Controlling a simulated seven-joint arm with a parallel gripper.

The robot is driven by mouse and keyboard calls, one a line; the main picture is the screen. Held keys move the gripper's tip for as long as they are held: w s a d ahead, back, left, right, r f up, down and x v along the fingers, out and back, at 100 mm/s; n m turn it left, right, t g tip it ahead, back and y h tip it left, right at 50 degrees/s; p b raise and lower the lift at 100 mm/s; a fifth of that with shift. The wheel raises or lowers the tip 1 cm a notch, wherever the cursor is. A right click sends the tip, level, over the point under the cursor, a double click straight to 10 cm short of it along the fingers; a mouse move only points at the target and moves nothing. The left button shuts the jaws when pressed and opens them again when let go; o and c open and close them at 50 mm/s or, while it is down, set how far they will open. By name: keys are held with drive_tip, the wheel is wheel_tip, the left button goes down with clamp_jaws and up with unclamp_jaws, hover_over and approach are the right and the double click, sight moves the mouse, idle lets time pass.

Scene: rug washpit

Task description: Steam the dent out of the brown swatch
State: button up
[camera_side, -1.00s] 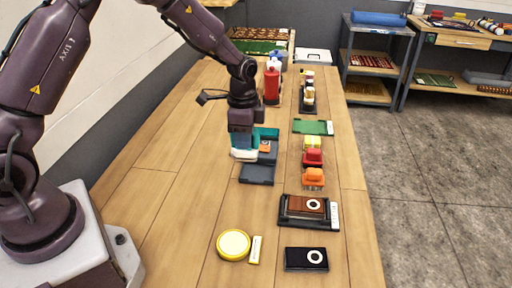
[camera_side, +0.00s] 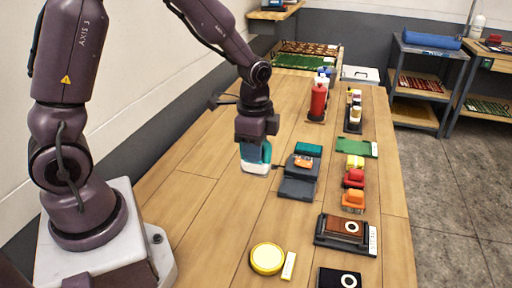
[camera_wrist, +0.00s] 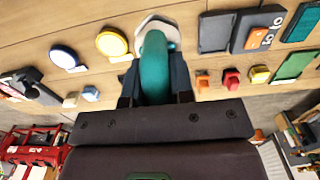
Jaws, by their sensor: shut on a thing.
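The brown swatch (camera_side: 343,226) lies in a black tray near the front right of the bench in the side view. A white ring with a dark middle marks it; the dent itself is too small to tell. My gripper (camera_side: 256,143) is shut on the teal-and-white steamer (camera_side: 257,165), left of and well behind the swatch. The steamer hangs with its white end down; its gap to the bench is hard to judge. In the wrist view the teal handle (camera_wrist: 154,68) sits between my fingers, with the white part beyond. The swatch is not clearly seen there.
A dark stand (camera_side: 297,188) with a teal block and orange label is just right of the steamer. Yellow, red and orange blocks (camera_side: 353,199) stand farther right. A yellow disc (camera_side: 267,258) and a black ringed piece (camera_side: 338,279) lie in front. Bottles (camera_side: 318,100) stand behind.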

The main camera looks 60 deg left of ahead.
sight(266, 165)
drive_tip(key=shift+d+f, duration=0.1)
drive_tip(key=shift+d, duration=0.15)
drive_tip(key=shift+w+d+f+m, duration=0.3)
drive_tip(key=shift+d+f, duration=0.15)
drive_tip(key=shift+d, duration=0.2)
drive_tip(key=shift+w+d+f+m, duration=0.2)
drive_tip(key=shift+w+d+f, duration=0.1)
drive_tip(key=shift+d+f, duration=0.25)
drive_tip(key=w+d+n, duration=0.1)
drive_tip(key=w+d, duration=1.5)
drive_tip(key=shift+a+f, duration=0.1)
drive_tip(key=shift+f, duration=2.8)
drive_tip(key=shift+s+a+f, duration=0.25)
drive_tip(key=shift+f, duration=0.4)
drive_tip(key=shift+s+a+f, duration=0.2)
drive_tip(key=shift+f, duration=0.4)
clamp_jaws()
drive_tip(key=shift+s+a, duration=1.1)
drive_tip(key=w+d, duration=0.3)
wheel_tip(266, 165, up, 8)
